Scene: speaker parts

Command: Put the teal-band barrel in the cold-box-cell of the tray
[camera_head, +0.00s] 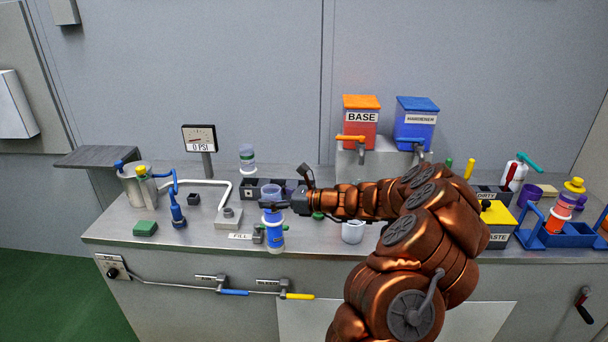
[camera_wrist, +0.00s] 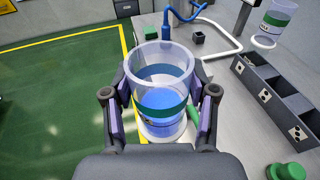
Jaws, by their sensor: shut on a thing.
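My gripper (camera_wrist: 160,108) is shut on a clear barrel. This held barrel (camera_wrist: 163,60) has teal-green bands, an open top and blue inside; it also shows in the head view (camera_head: 273,230), upright at the front of the bench, in front of the tray. Whether its base touches anything is unclear. The dark tray (camera_wrist: 270,93) has a row of cells with symbol labels and lies to the right of my gripper in the wrist view; it is partly hidden behind my gripper in the head view (camera_head: 250,194). I cannot tell which cell is the cold-box one.
Another clear barrel with a green band (camera_head: 247,158) shows at the tray's far side. A FILL station (camera_head: 229,217) is left of the held barrel. A white cup (camera_head: 353,232) is to the right. A blue rack (camera_head: 560,238) with a barrel stands far right.

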